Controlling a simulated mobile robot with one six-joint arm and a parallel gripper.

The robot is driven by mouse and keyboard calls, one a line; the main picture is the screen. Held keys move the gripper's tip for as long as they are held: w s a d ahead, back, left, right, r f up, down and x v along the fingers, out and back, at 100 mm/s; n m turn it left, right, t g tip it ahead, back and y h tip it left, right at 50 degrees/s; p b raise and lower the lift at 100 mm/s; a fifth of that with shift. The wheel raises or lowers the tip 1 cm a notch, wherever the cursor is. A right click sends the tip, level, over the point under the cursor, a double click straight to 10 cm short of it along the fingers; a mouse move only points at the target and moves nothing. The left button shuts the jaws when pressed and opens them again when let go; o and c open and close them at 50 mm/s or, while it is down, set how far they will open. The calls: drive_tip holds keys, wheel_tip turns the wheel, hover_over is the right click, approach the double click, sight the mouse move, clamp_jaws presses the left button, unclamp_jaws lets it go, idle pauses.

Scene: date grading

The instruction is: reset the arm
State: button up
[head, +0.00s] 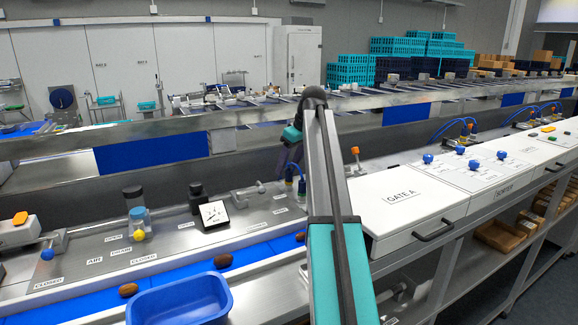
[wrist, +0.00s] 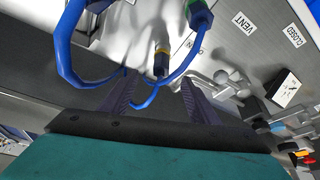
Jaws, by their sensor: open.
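My arm rises from the bottom of the head view, bends at the top and comes down on the far side, over the steel bench. My gripper (wrist: 156,90) shows in the wrist view as two dark, ridged fingers spread apart. Blue hoses (wrist: 66,50) and a brass-coloured fitting (wrist: 161,62) lie in view beyond and between the fingers; I cannot tell whether they touch. Nothing is clearly gripped. In the head view the gripper (head: 284,162) is small, dark and partly hidden by my arm, close to a blue hose fitting (head: 296,178).
A blue bin (head: 178,303) stands front left by a blue belt (head: 85,303) carrying several dates (head: 223,261). The white GATE A cabinet (head: 400,212) is right of my arm. A steel rail (head: 180,127) runs behind.

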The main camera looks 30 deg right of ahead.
drive_tip(key=shift+r+p, duration=1.5)
drive_tip(key=shift+r, duration=1.8)
